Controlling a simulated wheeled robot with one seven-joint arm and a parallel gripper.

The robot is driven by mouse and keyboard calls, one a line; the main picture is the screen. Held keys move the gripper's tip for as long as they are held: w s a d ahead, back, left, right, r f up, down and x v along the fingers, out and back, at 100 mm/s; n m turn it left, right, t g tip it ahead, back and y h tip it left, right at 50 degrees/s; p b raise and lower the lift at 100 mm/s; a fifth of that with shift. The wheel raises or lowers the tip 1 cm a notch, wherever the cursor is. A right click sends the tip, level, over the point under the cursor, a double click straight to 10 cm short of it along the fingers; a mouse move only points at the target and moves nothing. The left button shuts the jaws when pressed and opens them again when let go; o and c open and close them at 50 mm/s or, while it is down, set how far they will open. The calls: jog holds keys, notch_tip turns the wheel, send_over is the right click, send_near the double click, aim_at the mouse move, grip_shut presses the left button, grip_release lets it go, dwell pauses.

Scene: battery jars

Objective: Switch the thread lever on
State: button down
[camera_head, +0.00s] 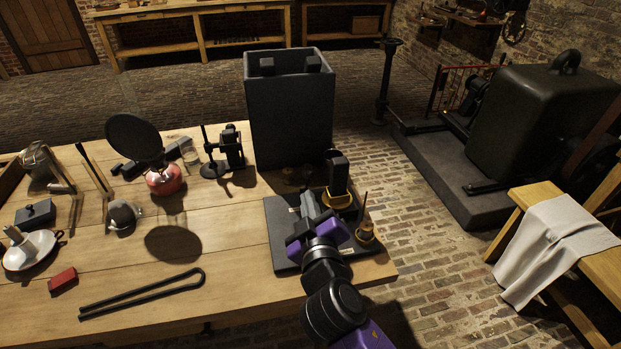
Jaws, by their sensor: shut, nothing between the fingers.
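A dark flat board (281,259) lies at the table's right end. On it stand a black upright block (338,172) with a brass-coloured cup-like base (338,199) and, to its right, a small brass-coloured piece (364,233) with a thin upright stem. I cannot tell for certain which part is the thread lever or how it is set. My gripper (309,204) reaches over the board from the front, left of the black block. It is shut and empty. My gripper and arm hide part of the board. I cannot tell whether the fingertips touch anything.
A tall dark box (290,120) stands behind the board. A round black disc (134,137) over a red-based lamp (164,181), a small black stand (211,160), long black tongs (142,293) and a red block (63,280) are to the left. The table's front middle is mostly clear.

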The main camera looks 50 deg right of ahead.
aim_at(308, 182)
jog(key=s+d+f+p+x, duration=0.1)
jog(key=f+x, duration=0.1)
jog(key=x, duration=0.9)
jog(key=shift+d, duration=0.15)
jog(key=shift+f, duration=0.1)
